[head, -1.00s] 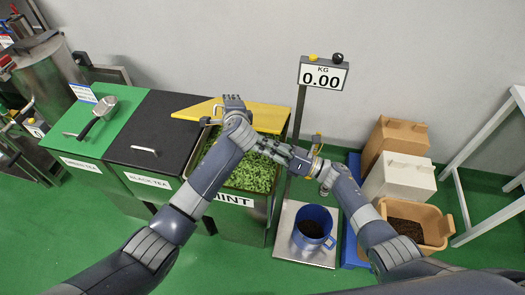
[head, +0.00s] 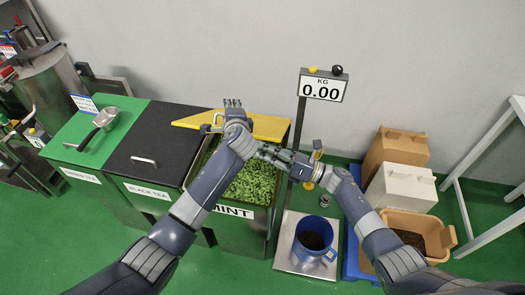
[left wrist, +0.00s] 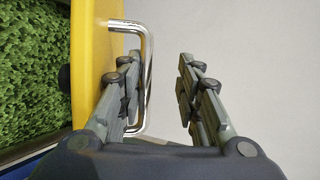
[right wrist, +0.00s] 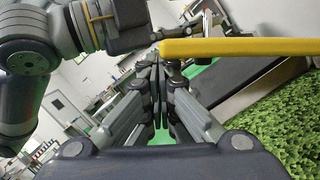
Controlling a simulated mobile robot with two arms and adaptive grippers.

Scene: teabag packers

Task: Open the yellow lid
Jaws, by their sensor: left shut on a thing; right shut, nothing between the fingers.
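The yellow lid (head: 268,126) stands raised at the back of the mint bin, and green mint leaves (head: 250,182) show in front of it. My left gripper (head: 233,104) is at the lid's upper edge. My right gripper (head: 262,152) is shut and empty above the bin's right side. In the right wrist view its closed tips (right wrist: 160,75) are just below the lid's yellow edge (right wrist: 235,47); contact is unclear.
Left of the mint are the closed black tea lid (head: 152,148) and green tea lid (head: 85,130), with a metal scoop (head: 105,115) on the latter. At right are a scale display (head: 321,88), a blue pot (head: 313,240) on the scale, and boxes (head: 402,187).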

